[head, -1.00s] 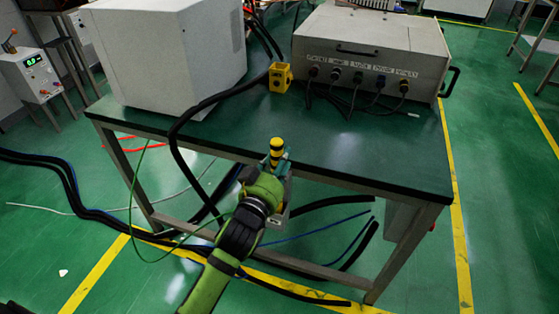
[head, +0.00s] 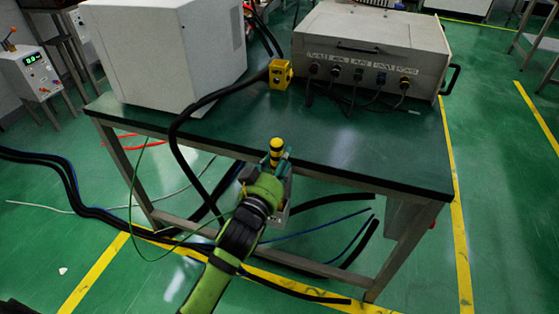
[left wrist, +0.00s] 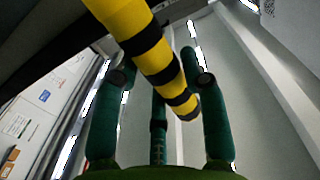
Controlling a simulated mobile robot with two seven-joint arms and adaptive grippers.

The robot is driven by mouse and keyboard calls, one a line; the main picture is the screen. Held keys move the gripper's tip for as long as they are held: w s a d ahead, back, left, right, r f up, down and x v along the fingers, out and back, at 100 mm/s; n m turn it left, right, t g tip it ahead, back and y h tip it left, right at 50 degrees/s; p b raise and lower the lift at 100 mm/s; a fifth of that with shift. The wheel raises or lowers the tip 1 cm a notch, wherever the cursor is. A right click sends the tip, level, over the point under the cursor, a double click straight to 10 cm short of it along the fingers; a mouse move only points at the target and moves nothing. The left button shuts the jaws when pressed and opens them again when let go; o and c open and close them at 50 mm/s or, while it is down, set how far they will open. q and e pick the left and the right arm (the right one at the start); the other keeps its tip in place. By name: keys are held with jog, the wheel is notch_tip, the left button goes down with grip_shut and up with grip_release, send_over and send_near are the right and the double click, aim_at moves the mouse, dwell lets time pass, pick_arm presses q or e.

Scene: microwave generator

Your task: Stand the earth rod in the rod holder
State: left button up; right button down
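The earth rod, banded yellow and black, shows its upper end (head: 276,150) upright at the front edge of the green table. In the left wrist view the rod (left wrist: 150,50) runs from the top down toward the middle, between my fingers. My left gripper (head: 268,168) is around the rod at the table's front edge. In the left wrist view its teal fingers (left wrist: 162,75) stand spread either side of the rod with narrow gaps. A grey metal bracket (head: 284,212), apparently the rod holder, shows partly behind my gripper; the rod's lower end is hidden. My right gripper is out of view.
The green table (head: 350,150) carries a white cabinet (head: 165,60), a grey instrument case (head: 375,45) with cables, and a yellow block (head: 281,74). Black cables (head: 180,150) hang over the front edge and lie on the floor. The tabletop front right is clear.

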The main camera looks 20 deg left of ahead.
pick_arm(q)
jog(key=shift+o, duration=0.8)
jog(key=s, duration=1.2)
jog(key=shift+a, duration=0.4)
